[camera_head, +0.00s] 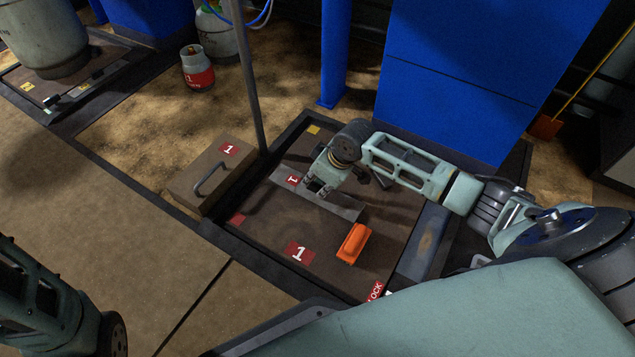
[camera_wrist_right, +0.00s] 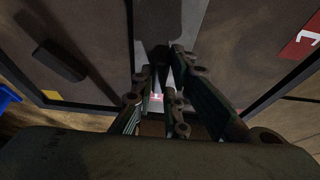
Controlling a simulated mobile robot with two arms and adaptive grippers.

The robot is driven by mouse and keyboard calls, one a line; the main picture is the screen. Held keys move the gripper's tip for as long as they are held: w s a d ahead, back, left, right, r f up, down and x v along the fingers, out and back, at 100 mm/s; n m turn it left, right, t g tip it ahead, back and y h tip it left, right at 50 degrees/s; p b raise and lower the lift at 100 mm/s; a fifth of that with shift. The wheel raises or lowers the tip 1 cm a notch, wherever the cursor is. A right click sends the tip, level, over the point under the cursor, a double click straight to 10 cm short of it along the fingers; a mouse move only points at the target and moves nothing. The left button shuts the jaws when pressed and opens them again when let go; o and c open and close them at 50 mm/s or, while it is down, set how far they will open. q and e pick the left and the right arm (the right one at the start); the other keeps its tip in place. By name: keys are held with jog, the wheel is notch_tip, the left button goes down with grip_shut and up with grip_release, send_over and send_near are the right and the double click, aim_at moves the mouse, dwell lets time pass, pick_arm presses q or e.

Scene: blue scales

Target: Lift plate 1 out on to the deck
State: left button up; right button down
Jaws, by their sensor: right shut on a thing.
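Plate 1 (camera_head: 345,206) is a long grey strip with a red "1" label, lying across the brown scale deck (camera_head: 270,235). In the right wrist view the grey strip (camera_wrist_right: 186,18) runs up from between the fingers. My right gripper (camera_head: 317,188) points down at the strip, near its label, and is shut on it. The exact place of contact is hidden by the fingers, and I cannot tell whether the strip is raised. Of my left arm only dark links show at the lower left; its gripper is out of view.
An orange block (camera_head: 353,243) sits on the deck, near a "LOCK" label (camera_head: 375,291). A brown box (camera_head: 211,176) with a handle and a "1" label stands just left of the deck frame. A grey pole rises behind it. A blue cabinet (camera_head: 470,70) stands behind.

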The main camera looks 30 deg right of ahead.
jog(key=shift+f, duration=0.5)
jog(key=c, duration=1.7)
grip_release()
jog(key=shift+o, duration=0.2)
jog(key=v, duration=1.2)
